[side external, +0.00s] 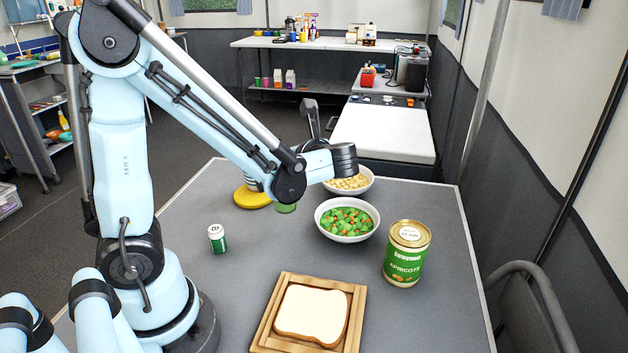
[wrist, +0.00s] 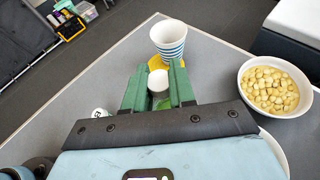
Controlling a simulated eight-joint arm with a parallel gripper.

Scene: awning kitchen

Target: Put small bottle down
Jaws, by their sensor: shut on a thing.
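In the wrist view my gripper (wrist: 158,70) has its green fingers shut on a small bottle (wrist: 158,81), with its white cap and part of a green body showing between them. In the side view my forearm hides the gripper and most of the held bottle. A bit of green (side external: 286,208) shows below the arm there, and I cannot tell whether it is bottle or finger. The gap between the bottle and the table (side external: 250,262) is not clear.
A blue-striped cup (wrist: 169,38) stands beyond the fingers by a yellow item (side external: 252,198). Bowls of chickpeas (side external: 349,183) and of peas and carrots (side external: 346,222), an apricot can (side external: 405,262), bread on a board (side external: 312,314) and a small green-white container (side external: 217,239) surround clear grey table.

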